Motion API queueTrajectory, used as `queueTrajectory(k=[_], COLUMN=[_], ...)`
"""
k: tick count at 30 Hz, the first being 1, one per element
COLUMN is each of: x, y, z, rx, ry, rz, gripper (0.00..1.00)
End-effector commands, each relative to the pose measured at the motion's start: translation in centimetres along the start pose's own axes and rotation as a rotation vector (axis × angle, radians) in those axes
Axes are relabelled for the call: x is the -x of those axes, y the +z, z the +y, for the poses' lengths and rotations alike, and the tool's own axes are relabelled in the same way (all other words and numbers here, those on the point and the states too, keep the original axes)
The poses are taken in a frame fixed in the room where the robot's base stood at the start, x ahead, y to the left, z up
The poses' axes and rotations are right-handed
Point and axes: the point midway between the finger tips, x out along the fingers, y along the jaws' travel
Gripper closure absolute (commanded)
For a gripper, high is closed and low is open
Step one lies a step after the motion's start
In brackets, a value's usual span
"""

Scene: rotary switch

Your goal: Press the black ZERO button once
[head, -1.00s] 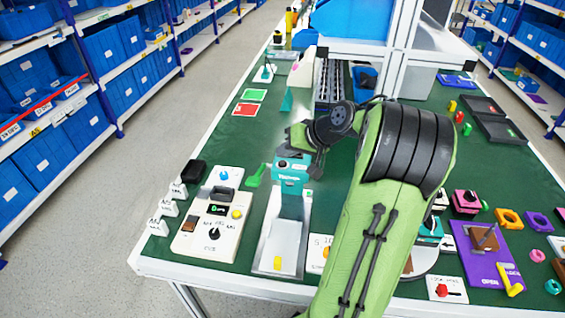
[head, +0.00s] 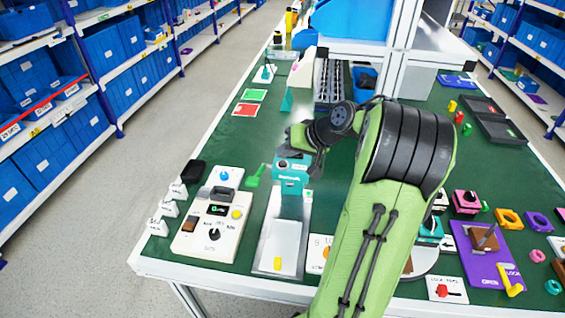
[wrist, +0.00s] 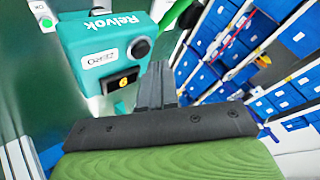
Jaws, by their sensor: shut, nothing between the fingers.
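A teal device head marked Relvok (head: 290,178) stands at the back of a long silver plate (head: 284,235). In the wrist view the teal head (wrist: 105,55) fills the upper left, with a white label that seems to read ZERO (wrist: 103,58). A round black button (wrist: 140,47) sits at its right edge, and a small dark square with yellow (wrist: 123,80) lies below the label. My gripper (wrist: 158,68) is shut and empty, with its tips close to the black button. Whether they touch it I cannot tell. In the head view my gripper (head: 300,140) is just above the teal head.
A cream panel with knobs and a small display (head: 208,225) stands left of the plate. A green piece (head: 255,177) lies beside the teal head. A purple board (head: 487,258) and several small parts lie at the right. White posts and a blue bin stand behind.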

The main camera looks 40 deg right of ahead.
Motion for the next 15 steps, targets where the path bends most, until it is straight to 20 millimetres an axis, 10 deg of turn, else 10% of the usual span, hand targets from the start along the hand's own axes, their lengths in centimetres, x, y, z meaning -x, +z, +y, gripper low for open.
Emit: queueTrajectory(k=[15], x=[-0.51], y=[0.38], z=[0.38], rx=[-0.001], ry=[0.000], rz=[-0.001], gripper=[1.00])
